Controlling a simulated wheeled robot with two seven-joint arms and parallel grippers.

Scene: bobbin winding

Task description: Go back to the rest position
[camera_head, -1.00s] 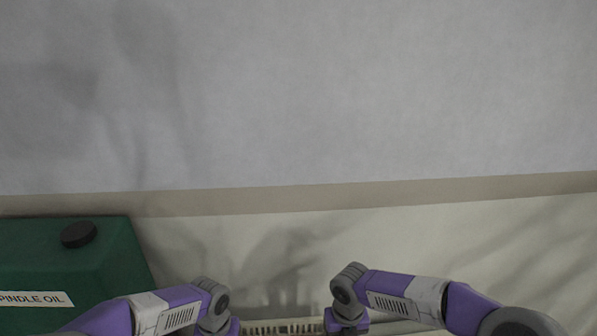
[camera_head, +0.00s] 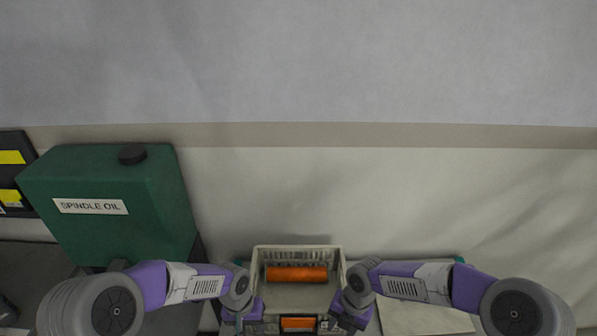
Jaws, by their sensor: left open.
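My left arm comes in from the left and its gripper (camera_head: 240,323) is at the bottom edge, at the left side of a pale crate (camera_head: 297,252). It is open; its fingertips are hardly visible. My right gripper (camera_head: 347,321) is at the crate's right side, partly cut off by the bottom edge, and its jaws cannot be made out. An orange cylinder (camera_head: 296,273) lies across the inside of the crate. A second orange piece (camera_head: 297,323) shows nearer to me. I cannot tell whether either gripper touches the crate.
A green tank labelled "SPINDLE OIL" (camera_head: 118,225) with a black cap stands on the left. A dark panel with yellow labels (camera_head: 12,175) is at the far left edge. A pale flat surface (camera_head: 425,318) lies right of the crate. A plain wall (camera_head: 330,70) is behind.

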